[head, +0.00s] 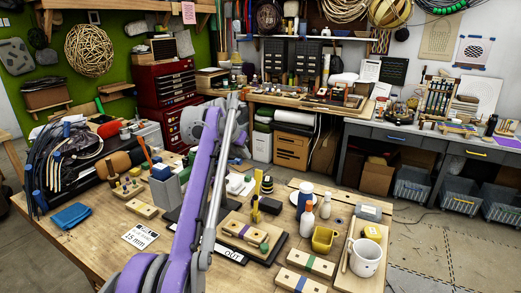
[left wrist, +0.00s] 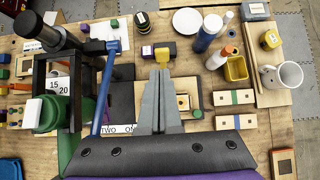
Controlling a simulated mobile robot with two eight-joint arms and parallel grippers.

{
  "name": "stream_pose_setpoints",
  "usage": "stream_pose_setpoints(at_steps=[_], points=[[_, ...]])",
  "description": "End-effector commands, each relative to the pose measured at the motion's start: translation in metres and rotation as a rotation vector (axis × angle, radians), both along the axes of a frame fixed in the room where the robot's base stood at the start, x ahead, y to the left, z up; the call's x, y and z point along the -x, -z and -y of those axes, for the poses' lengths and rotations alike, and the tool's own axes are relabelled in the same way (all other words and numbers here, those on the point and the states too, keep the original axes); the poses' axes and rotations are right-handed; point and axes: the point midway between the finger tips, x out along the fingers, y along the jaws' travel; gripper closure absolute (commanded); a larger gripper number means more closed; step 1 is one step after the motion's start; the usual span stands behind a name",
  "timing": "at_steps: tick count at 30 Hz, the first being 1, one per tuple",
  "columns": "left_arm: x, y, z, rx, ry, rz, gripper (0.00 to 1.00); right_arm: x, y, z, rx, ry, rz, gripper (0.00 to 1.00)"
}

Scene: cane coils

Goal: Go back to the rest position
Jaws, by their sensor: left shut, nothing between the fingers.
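My left arm (head: 193,200), purple and grey, rises from the bottom of the head view across the workbench. It bends near the far side of the bench. In the left wrist view my left gripper (left wrist: 160,72) points over the bench with its two grey fingers together and nothing between them. A yellow block (left wrist: 162,52) shows just beyond the fingertips; I cannot tell the height gap. In the head view I cannot make out the fingertips apart from the arm links. My right gripper is in neither view.
The wooden bench (head: 90,255) is crowded. A white mug (head: 365,257), a yellow bin (head: 323,239) and bottles stand right of the arm. A black coil stand (head: 65,160) is at the left. A blue cloth (head: 72,215) lies near the left edge.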

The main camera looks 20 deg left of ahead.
Motion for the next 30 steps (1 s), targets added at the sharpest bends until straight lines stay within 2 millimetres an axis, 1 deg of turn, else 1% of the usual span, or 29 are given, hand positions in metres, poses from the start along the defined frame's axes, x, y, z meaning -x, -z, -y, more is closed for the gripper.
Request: stream_pose_setpoints(at_steps=[5, 7, 8, 11, 14, 15, 17, 18, 20, 21, 23, 24, 26, 27, 29, 30], points=[[0.001, 0.000, 0.001, -0.006, 0.008, -0.001, 1.00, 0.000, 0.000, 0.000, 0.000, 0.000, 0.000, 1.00], [0.004, -0.001, 0.006, -0.035, 0.045, 0.000, 1.00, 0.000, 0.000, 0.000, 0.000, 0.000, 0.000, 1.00], [0.007, -0.001, 0.010, -0.057, 0.075, -0.002, 1.00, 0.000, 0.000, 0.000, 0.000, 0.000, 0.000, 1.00], [0.025, 0.001, 0.031, -0.181, 0.238, -0.003, 1.00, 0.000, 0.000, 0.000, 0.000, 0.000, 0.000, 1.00], [0.054, 0.009, 0.059, -0.361, 0.478, -0.006, 1.00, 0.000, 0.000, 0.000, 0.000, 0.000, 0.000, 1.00], [0.068, 0.014, 0.070, -0.441, 0.584, -0.007, 1.00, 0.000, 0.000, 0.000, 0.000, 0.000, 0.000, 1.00], [0.090, 0.024, 0.086, -0.557, 0.742, -0.006, 1.00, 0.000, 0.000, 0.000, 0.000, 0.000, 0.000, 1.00], [0.106, 0.031, 0.097, -0.633, 0.849, -0.005, 1.00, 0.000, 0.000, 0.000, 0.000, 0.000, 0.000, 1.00], [0.131, 0.044, 0.111, -0.748, 1.008, -0.004, 1.00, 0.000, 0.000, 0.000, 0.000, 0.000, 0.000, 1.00], [0.148, 0.054, 0.121, -0.823, 1.115, -0.002, 1.00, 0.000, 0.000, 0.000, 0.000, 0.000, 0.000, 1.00], [0.175, 0.071, 0.134, -0.937, 1.277, 0.002, 1.00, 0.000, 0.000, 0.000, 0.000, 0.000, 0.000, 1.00], [0.193, 0.084, 0.141, -1.012, 1.385, 0.005, 1.00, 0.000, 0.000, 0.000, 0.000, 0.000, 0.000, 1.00], [0.222, 0.104, 0.152, -1.123, 1.547, 0.011, 1.00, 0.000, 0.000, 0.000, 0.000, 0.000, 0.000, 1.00], [0.241, 0.118, 0.159, -1.197, 1.654, 0.014, 1.00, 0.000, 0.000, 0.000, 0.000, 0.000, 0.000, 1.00], [0.270, 0.142, 0.167, -1.305, 1.817, 0.022, 1.00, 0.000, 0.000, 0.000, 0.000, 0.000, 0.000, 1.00], [0.288, 0.158, 0.172, -1.375, 1.922, 0.028, 1.00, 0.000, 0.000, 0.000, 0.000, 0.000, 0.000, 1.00]])
